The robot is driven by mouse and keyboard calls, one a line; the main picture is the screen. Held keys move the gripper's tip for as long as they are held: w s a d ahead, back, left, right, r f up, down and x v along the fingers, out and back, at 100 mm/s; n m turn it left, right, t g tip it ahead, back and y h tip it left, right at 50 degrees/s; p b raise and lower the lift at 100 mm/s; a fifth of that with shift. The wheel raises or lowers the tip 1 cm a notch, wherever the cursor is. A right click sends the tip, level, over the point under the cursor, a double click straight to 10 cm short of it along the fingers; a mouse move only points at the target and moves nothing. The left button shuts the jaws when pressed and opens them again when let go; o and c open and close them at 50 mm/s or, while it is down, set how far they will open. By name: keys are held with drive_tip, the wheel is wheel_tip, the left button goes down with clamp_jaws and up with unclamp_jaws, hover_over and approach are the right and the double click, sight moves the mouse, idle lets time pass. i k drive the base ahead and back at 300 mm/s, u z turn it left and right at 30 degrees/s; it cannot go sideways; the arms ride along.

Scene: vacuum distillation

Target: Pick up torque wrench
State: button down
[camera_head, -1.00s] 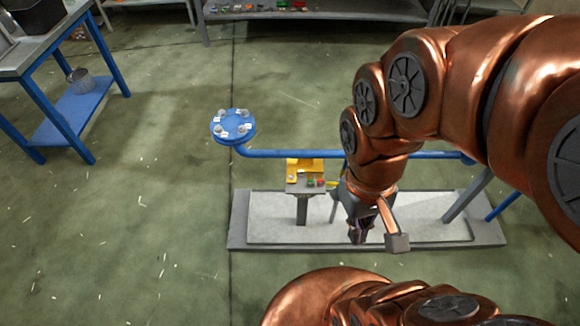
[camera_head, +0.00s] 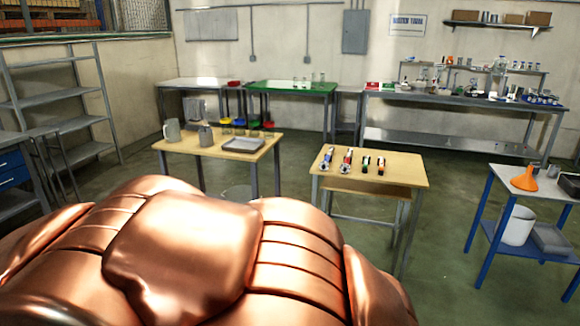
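My gripper is not in view; only my copper-coloured arm links fill the bottom of the picture.
A second wooden table (camera_head: 182,146) stands to the left with jugs and a grey tray (camera_head: 243,145). A blue-framed cart (camera_head: 483,205) with an orange funnel (camera_head: 525,178) stands at right. Benches line the back wall. Floor (camera_head: 440,215) shows clear between the tool table and cart.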

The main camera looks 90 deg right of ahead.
sight(332, 149)
drive_tip(key=z, duration=3.85)
drive_tip(key=k, duration=1)
drive_tip(key=z, duration=0.95)
drive_tip(key=i, duration=2.25)
drive_tip(key=u, duration=0.75)
drive_tip(key=i, duration=1.75)
drive_tip(key=u, duration=1.9)
drive_tip(key=i, duration=0.9)
drive_tip(key=u, duration=0.95)
